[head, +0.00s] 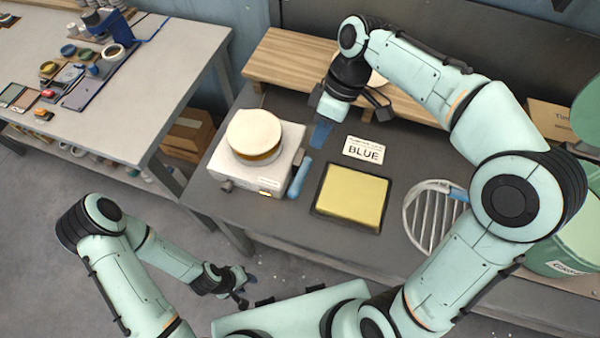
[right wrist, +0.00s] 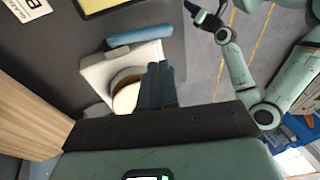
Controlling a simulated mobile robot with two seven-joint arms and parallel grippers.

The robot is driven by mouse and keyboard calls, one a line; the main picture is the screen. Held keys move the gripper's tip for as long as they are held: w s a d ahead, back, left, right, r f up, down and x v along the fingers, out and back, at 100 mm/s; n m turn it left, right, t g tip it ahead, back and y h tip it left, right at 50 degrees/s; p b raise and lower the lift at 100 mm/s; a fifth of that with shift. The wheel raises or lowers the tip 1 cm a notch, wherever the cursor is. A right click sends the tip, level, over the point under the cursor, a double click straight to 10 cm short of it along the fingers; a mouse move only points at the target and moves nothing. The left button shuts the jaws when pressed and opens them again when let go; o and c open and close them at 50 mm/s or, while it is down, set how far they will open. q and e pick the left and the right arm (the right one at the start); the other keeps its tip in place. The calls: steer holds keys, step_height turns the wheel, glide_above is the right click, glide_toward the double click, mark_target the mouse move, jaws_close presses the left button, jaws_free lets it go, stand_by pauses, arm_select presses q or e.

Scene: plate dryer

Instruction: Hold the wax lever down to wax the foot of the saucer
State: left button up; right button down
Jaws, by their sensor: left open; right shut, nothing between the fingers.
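The wax unit (head: 248,183) is a white box on the dark bench, with a round cream top (head: 254,132) over an amber band. I cannot tell whether that top is the saucer. The lever's blue handle (head: 300,178) lies along the box's right side; in the right wrist view the handle (right wrist: 138,38) is beyond the fingers. My right gripper (head: 320,136) is shut and empty above the bench, behind and right of the handle, apart from it. Its blue fingers (right wrist: 158,86) overlap the box in the right wrist view. My left gripper (head: 243,288) is open and empty, low in front of the bench.
A "BLUE" card (head: 363,149), a yellow pad in a dark tray (head: 351,197) and a round slatted rack (head: 414,222) lie right of the wax unit. A wooden shelf (head: 285,62) stands behind, carrying a pale round piece (head: 377,79) partly hidden by my right arm.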

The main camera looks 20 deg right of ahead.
mark_target(298, 194)
arm_select(q)
steer(key=shift+s+f+b, duration=0.75)
steer(key=shift+f+b, duration=0.05)
steer(key=shift+f, duration=0.25)
arm_select(e)
steer(key=x, duration=1.4)
steer(key=shift+w+a, duration=0.1)
steer(key=shift+w, duration=0.05)
steer(key=f+t+b, duration=0.1)
steer(key=b, duration=0.1)
steer(key=s+f+t+h+b, duration=0.1)
steer(key=b, duration=0.1)
steer(key=s+a+f+t+h+b, duration=0.1)
steer(key=f+b, duration=0.1)
steer(key=b, duration=0.1)
steer(key=shift+a+f+n+t, duration=0.1)
steer(key=shift+a+n+t, duration=0.05)
steer(key=shift+n+t, duration=0.15)
steer(key=shift+s+a+f+b, duration=0.1)
steer(key=shift+s+f+b, duration=0.05)
steer(key=shift+f+b, duration=0.7)
arm_select(q)
steer(key=s+f, duration=0.4)
steer(key=f, duration=0.6)
steer(key=shift+s+f+g+b, duration=0.2)
steer(key=shift+f+g+b, duration=0.1)
steer(key=shift+b, duration=0.15)
arm_select(e)
steer(key=shift+s+f, duration=0.1)
steer(key=shift+f, duration=0.5)
